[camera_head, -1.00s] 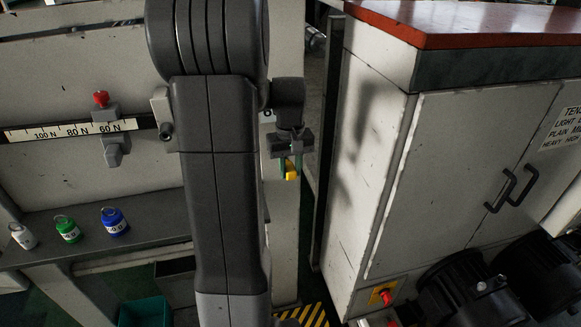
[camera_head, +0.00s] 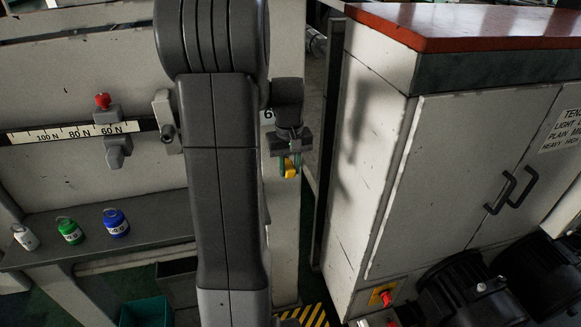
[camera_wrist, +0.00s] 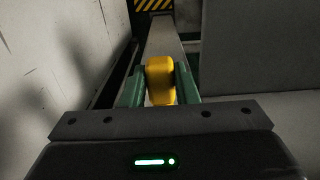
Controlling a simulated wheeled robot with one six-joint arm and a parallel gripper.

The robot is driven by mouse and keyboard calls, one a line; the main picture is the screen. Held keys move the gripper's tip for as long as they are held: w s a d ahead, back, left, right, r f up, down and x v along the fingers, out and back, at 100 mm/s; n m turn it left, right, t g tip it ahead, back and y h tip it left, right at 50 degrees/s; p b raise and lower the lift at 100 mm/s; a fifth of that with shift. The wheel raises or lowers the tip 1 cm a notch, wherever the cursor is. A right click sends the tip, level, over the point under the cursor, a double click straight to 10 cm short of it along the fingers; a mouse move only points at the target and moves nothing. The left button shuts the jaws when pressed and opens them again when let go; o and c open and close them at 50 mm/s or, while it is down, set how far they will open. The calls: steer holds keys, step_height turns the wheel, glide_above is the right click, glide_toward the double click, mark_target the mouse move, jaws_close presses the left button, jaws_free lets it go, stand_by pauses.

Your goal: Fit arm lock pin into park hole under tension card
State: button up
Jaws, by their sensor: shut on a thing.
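My gripper (camera_head: 290,166) hangs in front of the machine's pale upright, just left of the cabinet. Its green fingers are shut on a yellow piece, the lock pin (camera_head: 290,168), whose lower end shows below them. In the wrist view the yellow pin (camera_wrist: 160,80) sits between the two green fingers (camera_wrist: 159,86). The pin's far end and any park hole are hidden or cannot be made out. The tension card (camera_head: 566,130) is on the cabinet door at the right, partly cut off by the picture edge.
A white cabinet (camera_head: 390,180) with a red top stands close to the right of my gripper. Dark motors (camera_head: 455,287) sit at its foot. White, green and blue weights (camera_head: 117,223) stand on a shelf at the left, below a force scale (camera_head: 80,132) with a red-knobbed slider.

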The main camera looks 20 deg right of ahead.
steer(key=shift+w, duration=0.2)
steer(key=o, duration=1.1)
steer(key=shift+r, duration=0.1)
step_height(320, 180, up, 14)
steer(key=shift+f+b, duration=0.2)
steer(key=shift+b, duration=0.2)
